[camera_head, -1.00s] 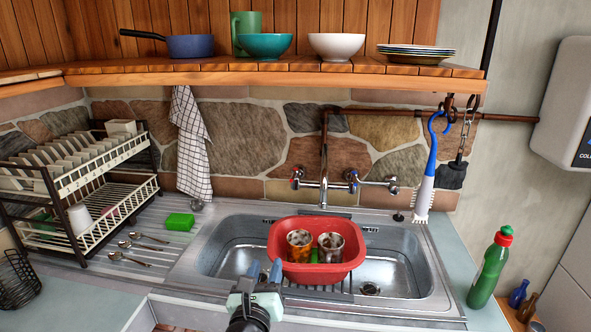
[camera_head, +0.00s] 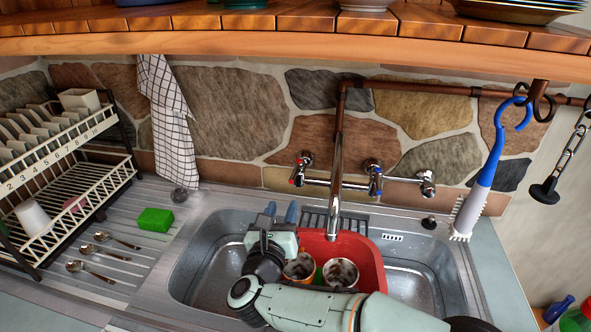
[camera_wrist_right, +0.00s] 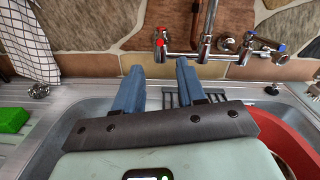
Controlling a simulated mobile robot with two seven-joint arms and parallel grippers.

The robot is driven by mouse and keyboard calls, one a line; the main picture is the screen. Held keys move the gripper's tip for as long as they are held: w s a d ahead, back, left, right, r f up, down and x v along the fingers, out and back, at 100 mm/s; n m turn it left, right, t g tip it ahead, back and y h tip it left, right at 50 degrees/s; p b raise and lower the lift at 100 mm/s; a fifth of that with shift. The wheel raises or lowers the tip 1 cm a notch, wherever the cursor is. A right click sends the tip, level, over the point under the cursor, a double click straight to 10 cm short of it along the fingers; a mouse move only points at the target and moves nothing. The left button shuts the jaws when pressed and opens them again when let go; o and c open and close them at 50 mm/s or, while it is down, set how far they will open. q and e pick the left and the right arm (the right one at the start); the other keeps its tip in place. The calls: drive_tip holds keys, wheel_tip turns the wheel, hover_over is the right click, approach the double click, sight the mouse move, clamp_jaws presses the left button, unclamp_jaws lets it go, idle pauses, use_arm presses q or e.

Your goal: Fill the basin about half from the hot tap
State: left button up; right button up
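The red basin (camera_head: 369,262) sits in the steel sink under the spout (camera_head: 335,190). Two stained mugs, an orange one (camera_head: 299,267) and a pale one (camera_head: 341,274), stand in it. No water stream shows. The hot tap (camera_head: 301,168), marked red, is on the wall left of the spout; it also shows in the right wrist view (camera_wrist_right: 160,43). The cold tap (camera_head: 374,178) has blue. My right gripper (camera_head: 281,212) is open and empty over the sink, short of the hot tap and left of the spout. My arm hides the basin's front. My left gripper is out of view.
A green sponge (camera_head: 155,219) and spoons (camera_head: 117,240) lie on the drainer beside the dish rack (camera_head: 75,180). A checked towel (camera_head: 171,125) hangs on the wall. A blue-handled brush (camera_head: 484,180) hangs right of the taps. The wooden shelf (camera_head: 290,43) is above.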

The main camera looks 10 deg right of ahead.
sight(293, 176)
drive_tip(key=p+x, duration=0.4)
drive_tip(key=x, duration=0.7)
drive_tip(key=shift+w+d+r, duration=0.15)
drive_tip(key=shift+w, duration=0.1)
drive_tip(key=shift+w+d, duration=0.2)
drive_tip(key=shift+w, duration=0.25)
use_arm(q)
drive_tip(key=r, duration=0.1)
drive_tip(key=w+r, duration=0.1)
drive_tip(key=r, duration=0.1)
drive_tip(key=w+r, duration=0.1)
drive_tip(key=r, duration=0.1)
use_arm(e)
clamp_jaws()
